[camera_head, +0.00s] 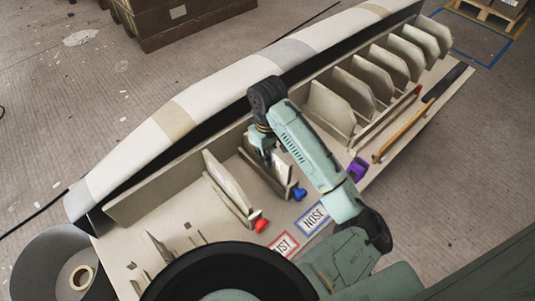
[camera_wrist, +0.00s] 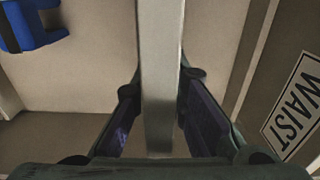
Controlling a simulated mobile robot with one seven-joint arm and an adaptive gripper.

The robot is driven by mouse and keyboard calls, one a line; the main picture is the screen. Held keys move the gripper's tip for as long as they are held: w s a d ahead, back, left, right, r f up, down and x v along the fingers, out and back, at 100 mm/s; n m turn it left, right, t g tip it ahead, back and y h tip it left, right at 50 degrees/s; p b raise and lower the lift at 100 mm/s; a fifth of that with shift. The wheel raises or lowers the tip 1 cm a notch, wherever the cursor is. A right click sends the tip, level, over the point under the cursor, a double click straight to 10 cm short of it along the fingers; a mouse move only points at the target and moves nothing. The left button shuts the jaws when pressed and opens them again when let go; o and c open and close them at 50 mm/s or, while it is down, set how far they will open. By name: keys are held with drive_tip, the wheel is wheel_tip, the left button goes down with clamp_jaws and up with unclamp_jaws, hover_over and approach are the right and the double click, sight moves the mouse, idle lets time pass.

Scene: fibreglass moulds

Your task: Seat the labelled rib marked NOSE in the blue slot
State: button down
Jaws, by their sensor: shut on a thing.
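My gripper (camera_head: 266,152) is low over the mould, by the slot with the blue clip (camera_head: 299,194). In the wrist view its two fingers (camera_wrist: 160,85) are shut on a pale rib (camera_wrist: 160,50), seen edge-on. No label shows on the held rib, so its name cannot be read. The blue clip also shows in the wrist view (camera_wrist: 28,25), at top left. The head view does not show whether the rib is inside the blue slot or above it; my arm and gripper cover part of it. A blue-framed card (camera_head: 313,217) reading NOSE lies in front of the slot.
A rib (camera_head: 228,180) stands by the red clip (camera_head: 261,225), to the left. A purple clip (camera_head: 357,169) is to the right. Several ribs (camera_head: 385,65) stand further right. A WAIST label (camera_wrist: 294,105) is on a grey surface at the right of the wrist view.

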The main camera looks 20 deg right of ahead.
drive_tip(key=shift+f, duration=0.3)
drive_tip(key=c, duration=1.5)
unclamp_jaws()
drive_tip(key=shift+c, duration=0.2)
wheel_tip(320, 180, up, 12)
drive_tip(key=shift+r, duration=0.1)
drive_tip(key=shift+s, duration=0.1)
